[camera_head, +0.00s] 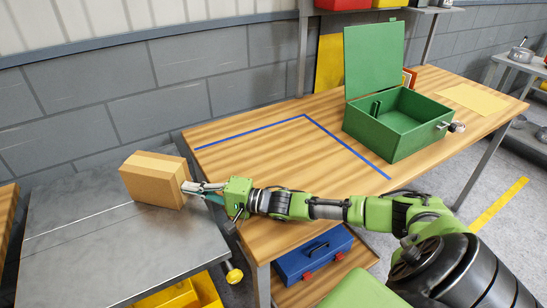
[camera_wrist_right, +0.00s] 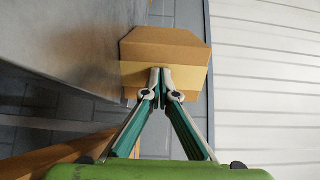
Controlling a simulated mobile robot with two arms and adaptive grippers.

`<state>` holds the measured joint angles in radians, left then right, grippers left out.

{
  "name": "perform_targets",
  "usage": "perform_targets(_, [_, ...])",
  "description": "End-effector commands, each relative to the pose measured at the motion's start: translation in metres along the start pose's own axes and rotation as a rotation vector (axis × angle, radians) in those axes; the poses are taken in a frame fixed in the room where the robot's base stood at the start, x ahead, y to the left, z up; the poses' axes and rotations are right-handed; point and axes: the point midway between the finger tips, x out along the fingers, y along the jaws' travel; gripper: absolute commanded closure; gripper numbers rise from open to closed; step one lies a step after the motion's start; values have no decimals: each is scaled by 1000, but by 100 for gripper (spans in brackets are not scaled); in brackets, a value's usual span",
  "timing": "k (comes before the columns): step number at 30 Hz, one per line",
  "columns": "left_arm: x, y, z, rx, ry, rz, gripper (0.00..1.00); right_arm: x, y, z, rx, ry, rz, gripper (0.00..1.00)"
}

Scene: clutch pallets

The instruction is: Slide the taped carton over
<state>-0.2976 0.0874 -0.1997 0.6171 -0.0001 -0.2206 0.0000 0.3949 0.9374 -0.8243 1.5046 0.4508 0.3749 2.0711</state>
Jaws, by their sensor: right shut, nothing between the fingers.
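The taped carton (camera_head: 153,181) is a brown box with a paler tape band. It stands upright on the grey metal table (camera_head: 95,240) at the left, near that table's right side. My right gripper (camera_head: 187,187) is shut and empty, with its fingertips at the carton's right face. In the right wrist view the carton (camera_wrist_right: 165,55) is straight ahead of the closed fingertips (camera_wrist_right: 161,70), which look to be touching it or very close. My left gripper is in neither view.
A wooden workbench (camera_head: 250,160) with blue tape lines stands right of the metal table. An open green metal box (camera_head: 400,125) and a yellow sheet (camera_head: 472,98) are on it. A blue toolbox (camera_head: 312,255) sits on its lower shelf. A yellow bin (camera_head: 180,295) is below the metal table.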

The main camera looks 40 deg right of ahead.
Motion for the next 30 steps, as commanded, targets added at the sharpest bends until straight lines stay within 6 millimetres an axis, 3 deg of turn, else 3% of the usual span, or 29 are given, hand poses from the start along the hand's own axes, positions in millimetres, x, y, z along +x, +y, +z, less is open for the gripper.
perform_targets(3, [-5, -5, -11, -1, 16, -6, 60, 4, -1, 6, 3, -2, 0, 100])
perform_targets(8, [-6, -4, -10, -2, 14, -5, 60, 8, 0, 11, 0, -1, -1, 100])
perform_targets(18, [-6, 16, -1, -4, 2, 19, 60, 8, 1, 11, -1, 0, 0, 100])
perform_targets(30, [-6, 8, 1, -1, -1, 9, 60, 8, 1, 11, 0, 0, 0, 100])
